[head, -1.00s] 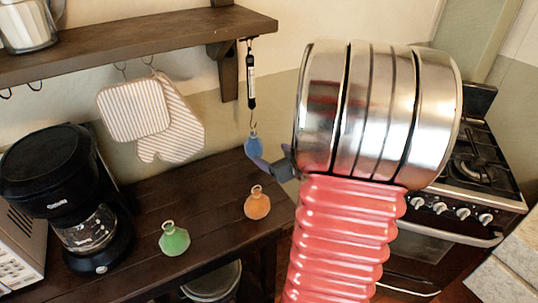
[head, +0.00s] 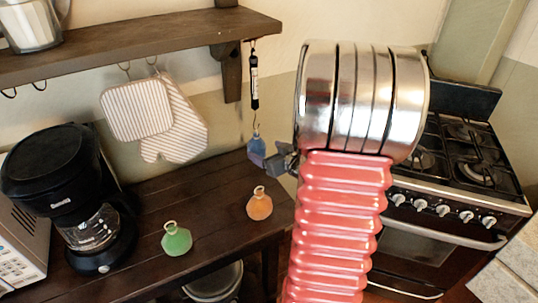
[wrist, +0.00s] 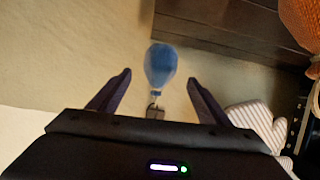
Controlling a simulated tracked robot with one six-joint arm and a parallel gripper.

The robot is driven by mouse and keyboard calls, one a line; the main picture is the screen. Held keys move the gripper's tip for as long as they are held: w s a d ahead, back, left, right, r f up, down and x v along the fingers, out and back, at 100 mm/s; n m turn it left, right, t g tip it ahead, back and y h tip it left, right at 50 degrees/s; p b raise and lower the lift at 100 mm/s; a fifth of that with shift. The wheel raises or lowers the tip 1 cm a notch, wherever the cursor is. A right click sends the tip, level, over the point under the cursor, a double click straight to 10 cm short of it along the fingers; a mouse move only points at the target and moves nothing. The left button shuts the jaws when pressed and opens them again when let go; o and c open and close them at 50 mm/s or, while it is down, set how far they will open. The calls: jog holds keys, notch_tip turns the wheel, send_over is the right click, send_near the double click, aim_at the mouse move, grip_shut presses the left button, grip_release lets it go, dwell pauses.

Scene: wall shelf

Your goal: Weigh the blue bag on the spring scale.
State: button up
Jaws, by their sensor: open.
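The spring scale (head: 254,82) is a slim black tube with a pale face, hanging under the wall shelf. The blue bag (head: 256,145) hangs below it, apparently from its hook, clear of the table. It also shows in the wrist view (wrist: 160,65), upside down, with its ring near a small grey piece. My gripper (head: 270,161) is at the bag's lower right in the head view, one finger overlapping the bag's lower edge. In the wrist view my gripper (wrist: 158,78) is open, and the bag appears between and beyond the fingertips, with no finger clearly touching it.
An orange bag (head: 259,204) and a green bag (head: 176,239) stand on the dark table (head: 215,215). A coffee maker (head: 70,190) is at left. Striped mitts (head: 137,110) hang under the shelf (head: 140,40). A stove (head: 450,200) stands right.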

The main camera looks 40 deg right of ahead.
aim_at(255, 145)
jog(key=x, duration=0.9)
jog(key=shift+w, duration=0.1)
jog(key=shift+c, duration=0.5)
jog(key=c, duration=1.2)
jog(key=shift+o, duration=0.2)
